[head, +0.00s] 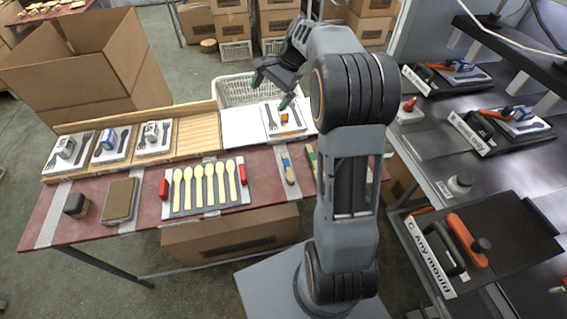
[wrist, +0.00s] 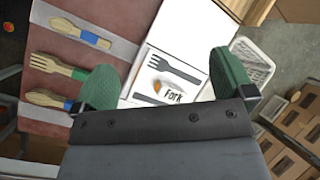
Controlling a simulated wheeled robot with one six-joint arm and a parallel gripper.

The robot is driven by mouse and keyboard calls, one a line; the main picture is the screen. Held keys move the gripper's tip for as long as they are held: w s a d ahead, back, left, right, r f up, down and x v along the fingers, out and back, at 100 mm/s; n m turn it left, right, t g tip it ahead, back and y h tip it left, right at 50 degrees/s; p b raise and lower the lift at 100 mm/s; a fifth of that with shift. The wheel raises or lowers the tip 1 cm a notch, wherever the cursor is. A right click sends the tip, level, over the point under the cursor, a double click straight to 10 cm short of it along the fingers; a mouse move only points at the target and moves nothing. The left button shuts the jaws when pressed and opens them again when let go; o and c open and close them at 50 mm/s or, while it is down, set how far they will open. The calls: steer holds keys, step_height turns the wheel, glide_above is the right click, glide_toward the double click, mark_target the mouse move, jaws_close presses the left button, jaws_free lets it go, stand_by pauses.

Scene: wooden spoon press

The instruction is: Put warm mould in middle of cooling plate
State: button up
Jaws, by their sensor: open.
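My gripper (head: 271,91) is open, its green fingertips above the right end of the long table. In the wrist view the gripper (wrist: 166,80) has a white block (wrist: 178,67) with a dark fork outline, a "Fork" label and an orange spot below and between its spread fingers. This block (head: 271,127) sits beside a plain white area (head: 238,131). Three similar white blocks, one of them at the far left (head: 57,161), stand in the wooden tray (head: 115,170), each with a small object on top. I cannot tell which block is warm or which surface is the cooling plate.
A ribbed wooden section (head: 190,135) of the tray is empty. Wooden spoons (head: 208,180) lie in front. A white basket (head: 235,90) stands behind. A large carton (head: 85,75) is at back left.

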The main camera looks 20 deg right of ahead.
steer(key=s+a+f+n+t+h, duration=0.1)
steer(key=s+a+f+n+h, duration=0.1)
steer(key=s+n, duration=0.4)
steer(key=s+a+f+n+t+h, duration=0.1)
steer(key=s+a+n+h, duration=0.3)
steer(key=s, duration=1.2)
steer(key=shift+s+f+n, duration=0.2)
steer(key=shift+f+n, duration=0.4)
steer(key=shift+n, duration=0.4)
steer(key=shift+a, duration=0.1)
